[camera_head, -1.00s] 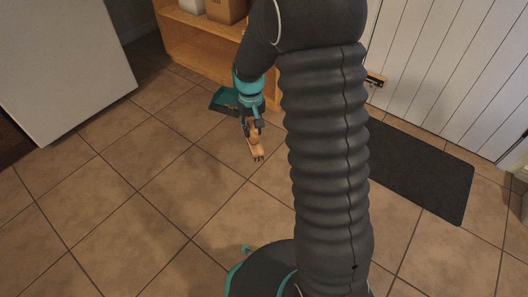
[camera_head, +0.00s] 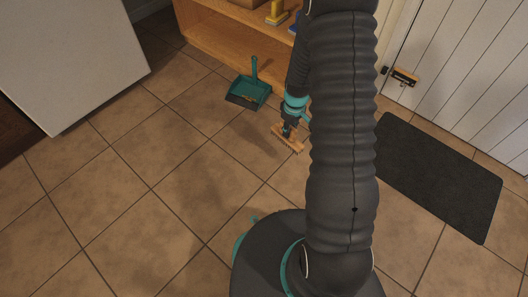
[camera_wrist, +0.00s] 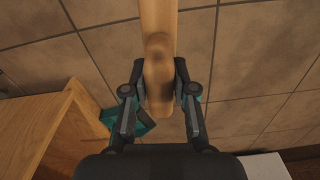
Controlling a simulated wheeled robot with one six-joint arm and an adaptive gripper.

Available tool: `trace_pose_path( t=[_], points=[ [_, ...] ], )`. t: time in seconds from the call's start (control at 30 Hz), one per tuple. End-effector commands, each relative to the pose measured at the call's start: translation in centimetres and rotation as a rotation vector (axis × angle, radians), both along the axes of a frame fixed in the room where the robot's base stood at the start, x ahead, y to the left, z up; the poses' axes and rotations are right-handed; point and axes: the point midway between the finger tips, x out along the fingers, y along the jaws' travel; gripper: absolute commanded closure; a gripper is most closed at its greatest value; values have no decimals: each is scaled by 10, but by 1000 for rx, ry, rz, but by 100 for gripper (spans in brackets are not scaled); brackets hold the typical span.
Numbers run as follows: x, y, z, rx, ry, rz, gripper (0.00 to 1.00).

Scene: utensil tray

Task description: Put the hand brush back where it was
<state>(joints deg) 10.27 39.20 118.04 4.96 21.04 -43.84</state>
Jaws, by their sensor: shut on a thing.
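The hand brush (camera_head: 288,139) has a light wooden body and dark bristles. In the head view it hangs from my gripper (camera_head: 287,131), to the right of the teal dustpan. In the wrist view my gripper (camera_wrist: 160,92) is shut on the brush's wooden handle (camera_wrist: 157,60), with one finger on each side. The brush's far end runs out of the top of the wrist view. Whether the bristles touch the floor cannot be told.
A teal dustpan (camera_head: 248,94) with bits in it lies on the tiled floor before the wooden shelf (camera_head: 215,45). A dark mat (camera_head: 440,172) lies by the white plank door (camera_head: 465,65). A pale cabinet (camera_head: 70,55) stands at left. Floor at the centre-left is clear.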

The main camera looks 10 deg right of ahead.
Motion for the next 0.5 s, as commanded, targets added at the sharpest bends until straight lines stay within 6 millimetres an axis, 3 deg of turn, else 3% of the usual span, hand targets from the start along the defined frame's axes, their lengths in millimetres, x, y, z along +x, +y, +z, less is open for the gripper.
trace_pose_path(
  t=[0.23, 0.5],
  points=[
    [-12, -16, -28, -10, -11, 114, 100],
    [12, 19, -57, -11, -10, 129, 100]
  ],
)
